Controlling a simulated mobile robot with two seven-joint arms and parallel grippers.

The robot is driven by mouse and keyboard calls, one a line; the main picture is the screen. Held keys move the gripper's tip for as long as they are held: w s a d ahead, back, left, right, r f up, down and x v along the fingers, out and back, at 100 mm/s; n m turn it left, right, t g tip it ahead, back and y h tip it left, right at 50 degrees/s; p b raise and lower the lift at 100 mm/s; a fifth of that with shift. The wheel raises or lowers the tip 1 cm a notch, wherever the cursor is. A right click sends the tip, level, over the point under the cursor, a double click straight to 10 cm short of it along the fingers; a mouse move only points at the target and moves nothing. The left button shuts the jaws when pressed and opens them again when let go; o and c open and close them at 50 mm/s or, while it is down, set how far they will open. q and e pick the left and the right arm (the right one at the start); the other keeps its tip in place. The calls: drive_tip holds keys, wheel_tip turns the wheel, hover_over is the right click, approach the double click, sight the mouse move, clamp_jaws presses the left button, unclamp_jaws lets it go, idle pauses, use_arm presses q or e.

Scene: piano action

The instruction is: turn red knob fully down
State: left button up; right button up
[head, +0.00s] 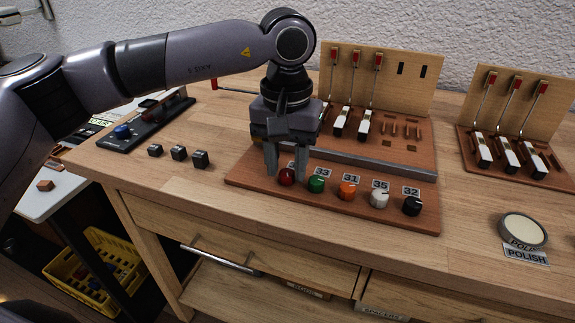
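The red knob (287,177) is the leftmost in a row of coloured knobs along the front of a brown wooden board (262,184). My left gripper (286,172) reaches down over it from above, with its two fingers apart, one on each side of the knob as seen here. I cannot tell whether the fingers touch the knob. The knob's pointer mark is too small to read, and its number label is mostly hidden by the gripper. My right gripper is out of view.
Beside the red knob stand a green knob (316,184), an orange knob (347,190), a white knob (379,198) and a black knob (412,206). A grey rail (370,163) runs behind them. Small dark blocks (178,153) lie left; a polish tin (523,229) stands right.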

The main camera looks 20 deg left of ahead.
use_arm(q)
drive_tip(key=shift+f, duration=0.35)
clamp_jaws()
